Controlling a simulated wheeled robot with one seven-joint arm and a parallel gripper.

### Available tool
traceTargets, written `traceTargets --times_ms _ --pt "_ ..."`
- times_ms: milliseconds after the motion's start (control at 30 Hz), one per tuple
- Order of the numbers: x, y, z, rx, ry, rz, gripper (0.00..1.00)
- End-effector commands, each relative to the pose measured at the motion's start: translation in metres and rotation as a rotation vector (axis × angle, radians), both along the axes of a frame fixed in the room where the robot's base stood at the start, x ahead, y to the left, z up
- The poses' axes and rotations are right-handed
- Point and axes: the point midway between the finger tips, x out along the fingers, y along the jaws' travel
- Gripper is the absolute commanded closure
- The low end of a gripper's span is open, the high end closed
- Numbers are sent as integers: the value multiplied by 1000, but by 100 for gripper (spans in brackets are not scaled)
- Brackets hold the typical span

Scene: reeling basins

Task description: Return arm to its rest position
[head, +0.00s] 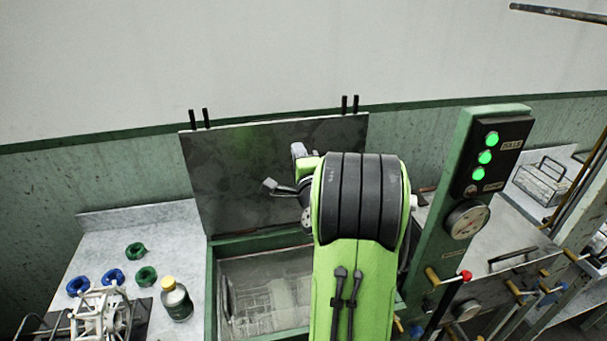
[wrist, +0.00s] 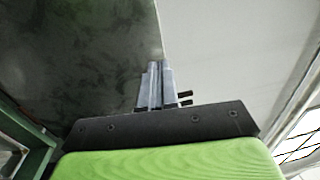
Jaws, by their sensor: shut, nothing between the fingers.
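My arm, green with black bands, rises in front of the basin in the head view and covers its right part. My gripper (wrist: 155,82) shows in the wrist view as two grey fingers, closed together and empty. They are in front of the dark upright panel and the pale wall. In the head view the arm mostly hides the gripper.
The dark panel (head: 230,170) stands upright behind an open green-framed basin (head: 212,290). Left are a yellow-capped bottle (head: 176,302), green and blue rings (head: 135,250) and a white reel (head: 100,315). A green control post (head: 455,170) with lights and a gauge (head: 466,221) stands close right.

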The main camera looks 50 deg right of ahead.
Motion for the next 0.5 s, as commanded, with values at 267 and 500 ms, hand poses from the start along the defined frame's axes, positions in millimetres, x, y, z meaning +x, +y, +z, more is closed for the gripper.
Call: traceTargets --times_ms 267,500 --pt "-35 23 0 -2 -2 -1 100" --pt "-37 25 2 -1 -2 0 100"
